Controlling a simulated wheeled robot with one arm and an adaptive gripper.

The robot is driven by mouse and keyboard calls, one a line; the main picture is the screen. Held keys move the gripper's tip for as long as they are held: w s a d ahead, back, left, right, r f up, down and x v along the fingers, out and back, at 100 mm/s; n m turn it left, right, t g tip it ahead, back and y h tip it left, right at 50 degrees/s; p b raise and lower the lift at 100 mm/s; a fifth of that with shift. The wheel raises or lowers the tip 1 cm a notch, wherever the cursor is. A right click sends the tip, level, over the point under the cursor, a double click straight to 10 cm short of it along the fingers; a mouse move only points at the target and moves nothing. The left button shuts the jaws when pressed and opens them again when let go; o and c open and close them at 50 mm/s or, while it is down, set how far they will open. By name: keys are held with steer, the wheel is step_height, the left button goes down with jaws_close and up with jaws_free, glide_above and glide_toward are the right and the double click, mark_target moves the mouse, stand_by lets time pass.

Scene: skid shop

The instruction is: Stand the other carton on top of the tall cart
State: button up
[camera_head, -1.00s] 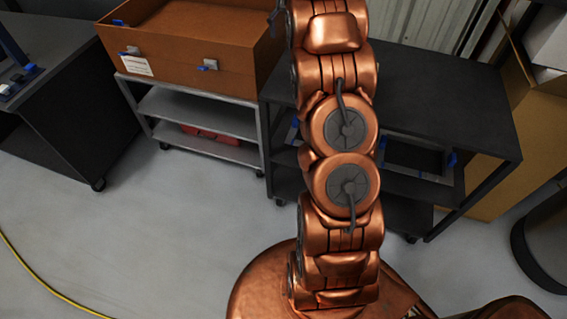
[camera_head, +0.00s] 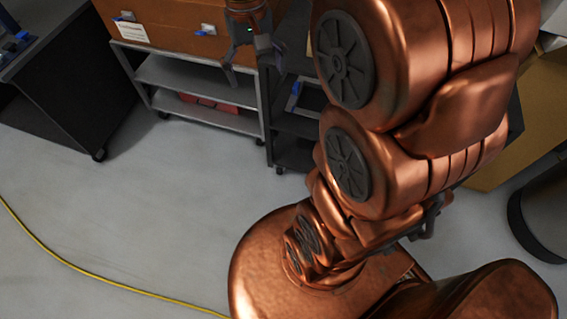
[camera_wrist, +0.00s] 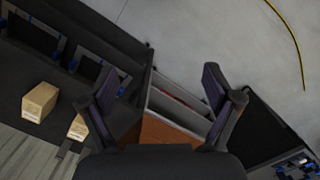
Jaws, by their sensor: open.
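Two tan cartons show in the wrist view. One carton (camera_wrist: 40,101) stands clear on the black top of the dark cart (camera_wrist: 62,92). The other carton (camera_wrist: 76,127) is partly hidden behind a finger of my gripper (camera_wrist: 160,76). My gripper is open and empty, and it also shows in the head view (camera_head: 251,62), in front of the grey cart and the edge of the dark cart (camera_head: 291,151). In the head view my arm hides most of the dark cart and both cartons. I cannot tell for sure which cart is the tall one.
A brown bin (camera_head: 165,35) sits on the grey cart (camera_head: 190,72), with something red on a lower shelf. A black cabinet (camera_head: 75,85) stands left. Trays with blue clips (camera_wrist: 88,67) lie by the dark cart's top. A yellow cable (camera_head: 70,265) crosses open floor.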

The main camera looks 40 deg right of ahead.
steer(key=s+a+f+n, duration=0.1)
steer(key=s+a+f, duration=0.2)
steer(key=s, duration=0.5)
steer(key=s+a+f+n, duration=0.2)
steer(key=s+a+f, duration=0.1)
steer(key=s, duration=0.6)
steer(key=shift+s+a+f, duration=0.15)
steer(key=shift+a+f, duration=0.15)
steer(key=shift+f, duration=0.05)
